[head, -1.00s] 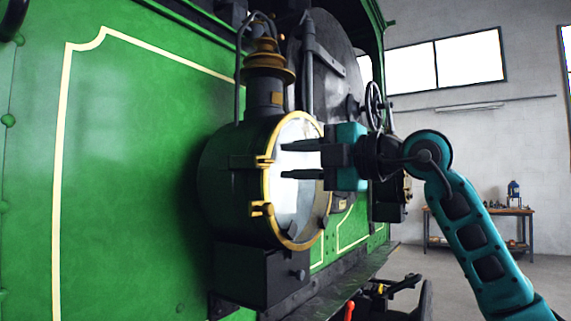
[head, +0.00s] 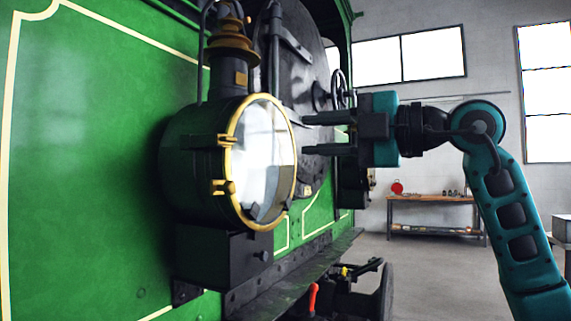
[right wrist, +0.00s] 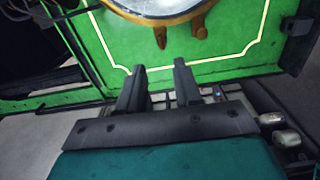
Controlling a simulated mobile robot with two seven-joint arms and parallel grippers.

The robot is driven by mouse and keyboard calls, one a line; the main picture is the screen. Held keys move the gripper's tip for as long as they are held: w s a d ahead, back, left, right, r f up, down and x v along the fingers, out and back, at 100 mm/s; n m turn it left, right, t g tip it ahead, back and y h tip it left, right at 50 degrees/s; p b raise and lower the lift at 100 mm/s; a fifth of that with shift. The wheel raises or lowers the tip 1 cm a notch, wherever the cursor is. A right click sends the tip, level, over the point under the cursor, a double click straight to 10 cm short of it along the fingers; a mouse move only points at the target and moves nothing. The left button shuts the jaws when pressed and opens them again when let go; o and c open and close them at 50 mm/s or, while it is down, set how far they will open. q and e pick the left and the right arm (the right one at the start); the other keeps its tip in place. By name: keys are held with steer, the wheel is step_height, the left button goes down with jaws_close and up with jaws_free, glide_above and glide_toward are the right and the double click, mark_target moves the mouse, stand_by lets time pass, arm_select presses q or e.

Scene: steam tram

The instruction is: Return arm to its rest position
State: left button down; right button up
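My right gripper (head: 306,134) is on the teal arm that comes in from the right in the head view. Its two dark fingers are apart, with nothing between them. They point left, a little to the right of the brass-rimmed lamp (head: 234,190) on the green tram front. In the right wrist view the open fingers of the right gripper (right wrist: 158,78) also show with a gap between them, below the lamp's brass rim (right wrist: 160,14). My left gripper is not in view.
The green tram wall (head: 90,160) fills the left. A buffer beam with a coupling (head: 345,280) lies low at the centre. A workbench (head: 433,200) stands against the back wall. Open floor lies between it and the tram.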

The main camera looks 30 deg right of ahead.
steer(key=shift+w+f, duration=0.1)
